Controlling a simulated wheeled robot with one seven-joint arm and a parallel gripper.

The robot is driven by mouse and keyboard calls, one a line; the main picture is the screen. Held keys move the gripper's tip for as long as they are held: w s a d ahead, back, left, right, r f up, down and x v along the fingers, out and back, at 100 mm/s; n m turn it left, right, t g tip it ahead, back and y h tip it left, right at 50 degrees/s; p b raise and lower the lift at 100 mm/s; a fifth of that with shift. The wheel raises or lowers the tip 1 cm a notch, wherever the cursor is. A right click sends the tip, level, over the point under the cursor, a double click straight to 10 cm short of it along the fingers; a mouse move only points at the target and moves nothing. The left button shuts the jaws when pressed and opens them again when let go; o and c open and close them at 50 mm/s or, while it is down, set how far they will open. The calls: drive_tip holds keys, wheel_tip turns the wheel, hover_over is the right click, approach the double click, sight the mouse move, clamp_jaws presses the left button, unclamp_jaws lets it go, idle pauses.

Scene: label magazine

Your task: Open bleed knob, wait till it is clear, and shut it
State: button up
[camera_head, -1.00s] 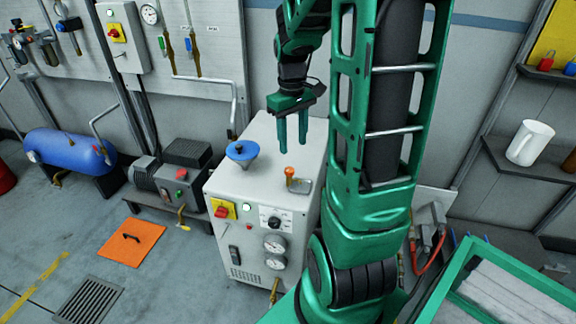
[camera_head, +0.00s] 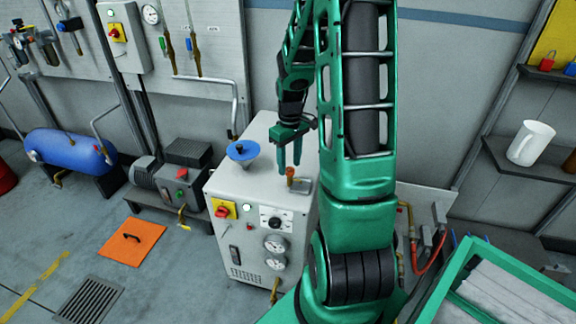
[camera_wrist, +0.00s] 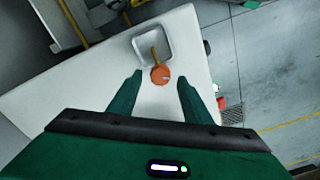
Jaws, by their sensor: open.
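The orange bleed knob (camera_head: 290,171) stands on top of the white cabinet (camera_head: 238,187), beside a small grey metal tray (camera_head: 301,186). My gripper (camera_head: 289,163) is above the cabinet top, pointing down, with its fingertips close to the knob. In the wrist view the orange knob (camera_wrist: 160,75) shows between and just beyond the two open fingertips of my gripper (camera_wrist: 159,80), with a brass stem reaching over the square tray (camera_wrist: 140,42). The gripper is open and holds nothing. Whether a finger touches the knob, I cannot tell.
A blue funnel-shaped piece (camera_head: 242,150) stands on the cabinet top, left of the knob. The cabinet front carries a red switch (camera_head: 222,211) and gauges (camera_head: 275,243). A green-edged bin (camera_head: 470,262) is at the lower right. A white jug (camera_head: 531,142) stands on the right shelf.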

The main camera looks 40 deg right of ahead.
drive_tip(key=shift+f, duration=0.7)
drive_tip(key=c, duration=1.1)
drive_tip(key=shift+o, duration=0.2)
